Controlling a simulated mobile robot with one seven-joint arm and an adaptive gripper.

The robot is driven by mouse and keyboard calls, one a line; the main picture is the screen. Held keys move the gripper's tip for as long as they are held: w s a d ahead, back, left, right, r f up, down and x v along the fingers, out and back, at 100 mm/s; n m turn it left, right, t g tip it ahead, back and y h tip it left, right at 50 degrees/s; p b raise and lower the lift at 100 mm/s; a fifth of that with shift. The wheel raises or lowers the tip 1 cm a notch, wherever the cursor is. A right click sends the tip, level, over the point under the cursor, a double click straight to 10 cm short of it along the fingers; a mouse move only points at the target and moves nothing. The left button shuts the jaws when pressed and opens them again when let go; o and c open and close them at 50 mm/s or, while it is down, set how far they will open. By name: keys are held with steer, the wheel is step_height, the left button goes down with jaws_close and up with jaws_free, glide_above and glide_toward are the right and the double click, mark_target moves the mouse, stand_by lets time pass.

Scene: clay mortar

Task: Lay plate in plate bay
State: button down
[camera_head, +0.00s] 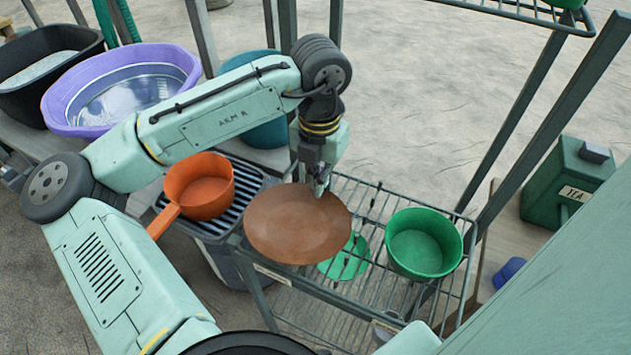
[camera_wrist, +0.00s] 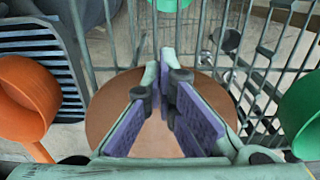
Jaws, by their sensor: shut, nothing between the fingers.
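A round brown plate (camera_head: 285,228) lies at the left end of a wire rack (camera_head: 459,291), overlapping its left and front edges. In the wrist view the plate (camera_wrist: 103,118) is below my fingers, which hide its middle. My gripper (camera_head: 320,192) points down at the plate's far right part. It is shut and empty, with the purple-padded fingertips (camera_wrist: 166,72) together in the wrist view. I cannot tell whether the tips touch the plate. The rack has thin upright rods behind and right of the plate; which part is the plate bay is not clear.
A green bowl (camera_head: 425,243) and a flat green piece (camera_head: 343,262) are right of the plate. An orange saucepan (camera_head: 203,188) sits on a slatted black top to the left. A purple tub (camera_head: 60,115) stands farther left. Rack posts (camera_head: 530,125) rise at right.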

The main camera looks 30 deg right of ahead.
steer(key=shift+w+d, duration=0.1)
steer(key=shift+d, duration=0.1)
steer(key=shift+r, duration=0.1)
steer(key=shift+r+p, duration=0.7)
steer(key=shift+p, duration=0.15)
step_height(320, 180, up, 11)
stand_by(0.4)
